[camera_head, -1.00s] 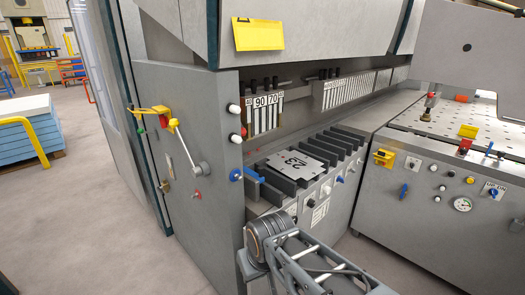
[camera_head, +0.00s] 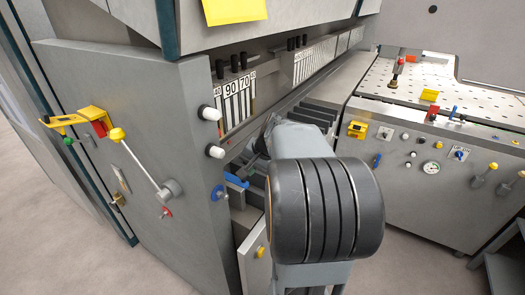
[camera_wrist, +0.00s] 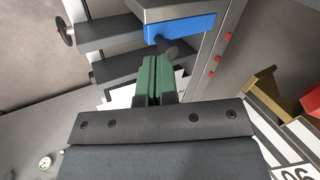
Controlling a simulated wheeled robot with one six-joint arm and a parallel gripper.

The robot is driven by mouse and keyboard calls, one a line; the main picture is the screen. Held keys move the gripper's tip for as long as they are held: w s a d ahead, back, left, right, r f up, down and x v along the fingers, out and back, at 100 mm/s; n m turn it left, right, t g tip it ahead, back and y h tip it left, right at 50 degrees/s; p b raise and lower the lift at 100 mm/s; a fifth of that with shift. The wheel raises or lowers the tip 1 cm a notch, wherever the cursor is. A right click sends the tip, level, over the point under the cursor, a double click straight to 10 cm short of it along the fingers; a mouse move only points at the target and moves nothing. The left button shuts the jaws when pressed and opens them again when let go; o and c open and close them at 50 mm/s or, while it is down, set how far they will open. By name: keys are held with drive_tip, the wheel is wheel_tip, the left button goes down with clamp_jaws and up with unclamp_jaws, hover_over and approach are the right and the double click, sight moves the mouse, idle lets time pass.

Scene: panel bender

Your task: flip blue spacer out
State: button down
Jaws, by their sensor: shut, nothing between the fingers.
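The blue spacer (camera_wrist: 180,32) is a short blue block at the top of the wrist view, lying across the end of dark bars. It also shows in the head view (camera_head: 236,180) as a small blue bar at the machine's near left, just left of my arm. My gripper (camera_wrist: 156,64) has green finger pads that are shut together, with nothing between them. Its tips are just below the blue spacer in the wrist view. I cannot tell whether they touch it. In the head view my own arm hides most of the gripper and part of the slots.
Dark bars (camera_wrist: 130,65) run close beside the fingers. A grey side panel (camera_head: 130,150) carries a lever and white knobs (camera_head: 215,151) near the arm. A perforated table (camera_head: 440,82) stands at the right. Red buttons (camera_wrist: 217,60) lie right of the spacer.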

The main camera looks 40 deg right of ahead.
drive_tip(key=w+d+m+t, duration=0.1)
drive_tip(key=w+d+m, duration=0.15)
drive_tip(key=d, duration=0.35)
drive_tip(key=b, duration=0.5)
approach(230, 175)
drive_tip(key=shift+w+d+f, duration=0.1)
drive_tip(key=shift+d+f, duration=0.45)
drive_tip(key=shift+f, duration=0.25)
drive_tip(key=shift+d+f, duration=0.6)
drive_tip(key=shift+f, duration=0.2)
drive_tip(key=shift+w+d+f, duration=0.1)
drive_tip(key=shift+d+f, duration=0.45)
drive_tip(key=shift+f, duration=0.25)
drive_tip(key=shift+a, duration=0.1)
